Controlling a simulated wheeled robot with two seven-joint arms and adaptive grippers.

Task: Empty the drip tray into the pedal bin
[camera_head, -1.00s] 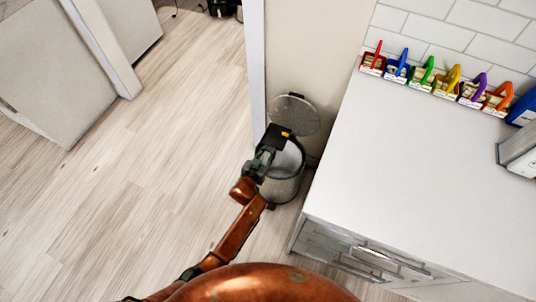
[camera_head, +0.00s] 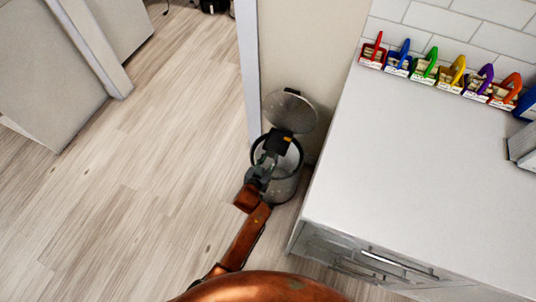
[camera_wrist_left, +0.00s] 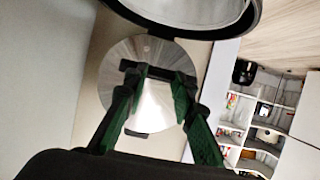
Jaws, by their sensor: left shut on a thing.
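The pedal bin (camera_head: 284,190) stands on the floor against the wall end, left of the counter. Its round lid (camera_head: 290,108) is up, so its mouth is open. Whether anything is in the tray cannot be seen. In the left wrist view, the fingers (camera_wrist_left: 158,88) show against the shiny lid (camera_wrist_left: 115,80), with the bin's dark rim (camera_wrist_left: 205,34) above. My right gripper is out of view.
The white counter (camera_head: 420,170) is close on the right, with drawers (camera_head: 370,262) below. A row of coloured-handled holders (camera_head: 440,72) stands along its tiled back wall. The wood floor (camera_head: 150,190) on the left is clear. Shelves (camera_wrist_left: 262,120) show in the left wrist view.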

